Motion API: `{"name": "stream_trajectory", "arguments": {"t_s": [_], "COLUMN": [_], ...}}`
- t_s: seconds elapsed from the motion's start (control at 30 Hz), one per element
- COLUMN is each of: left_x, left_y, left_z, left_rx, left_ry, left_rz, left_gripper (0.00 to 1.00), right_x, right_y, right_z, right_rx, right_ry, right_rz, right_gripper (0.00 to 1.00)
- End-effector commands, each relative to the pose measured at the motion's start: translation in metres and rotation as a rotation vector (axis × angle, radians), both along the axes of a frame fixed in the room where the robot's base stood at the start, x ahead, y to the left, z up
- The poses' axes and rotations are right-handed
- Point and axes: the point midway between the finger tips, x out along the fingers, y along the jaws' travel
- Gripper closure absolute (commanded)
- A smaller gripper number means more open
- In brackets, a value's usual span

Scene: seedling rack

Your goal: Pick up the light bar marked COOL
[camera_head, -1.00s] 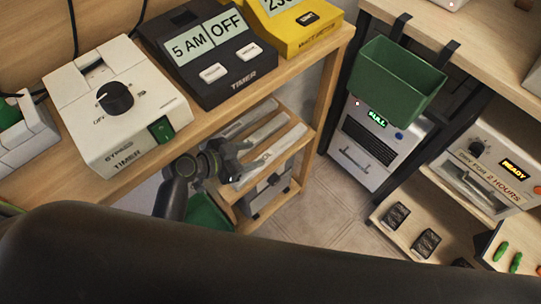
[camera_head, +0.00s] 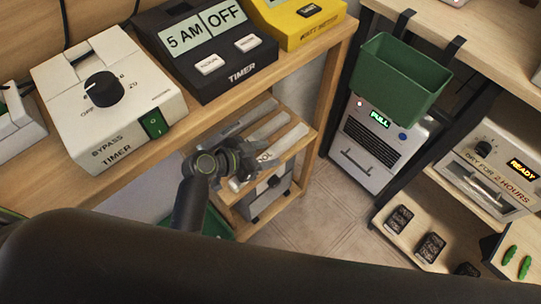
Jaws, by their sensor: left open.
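Several pale light bars lie side by side on a slatted wooden shelf below the timer bench. The nearest light bar (camera_head: 284,142) carries a marking of which only a letter or two show beside my gripper, so I cannot fully read COOL. The other bars (camera_head: 262,129) lie behind it, with no readable marking. My left gripper (camera_head: 244,167) is open at the left end of the nearest bar and covers part of it. I cannot tell whether it touches the bar. My right gripper is not in view.
A white bypass timer (camera_head: 140,80), a black timer (camera_head: 215,85) and a yellow meter (camera_head: 312,35) stand on the bench (camera_head: 300,70) above the shelf. A green bin (camera_head: 400,80) hangs at right above a white machine (camera_head: 360,160). Tiled floor (camera_head: 320,215) lies between.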

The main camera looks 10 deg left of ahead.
Motion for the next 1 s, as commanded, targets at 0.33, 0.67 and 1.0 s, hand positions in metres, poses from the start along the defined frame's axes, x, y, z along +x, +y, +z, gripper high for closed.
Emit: {"name": "stream_trajectory", "arguments": {"t_s": [0.33,0.67,1.0], "left_x": [0.0021,0.0018,0.0019], "left_y": [-0.0024,-0.0021,-0.0021], "left_z": [-0.0010,-0.0013,0.0013], "left_rx": [0.000,0.000,0.001], "left_ry": [0.000,0.000,-0.001], "left_rz": [0.000,0.000,0.000], "left_gripper": [0.52,0.92,0.96], "right_x": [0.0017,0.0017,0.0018], "right_y": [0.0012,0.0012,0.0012], "right_z": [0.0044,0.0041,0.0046], "right_rx": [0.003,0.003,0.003], "right_ry": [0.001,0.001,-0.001], "right_rz": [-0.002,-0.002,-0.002], "right_gripper": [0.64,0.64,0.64]}}
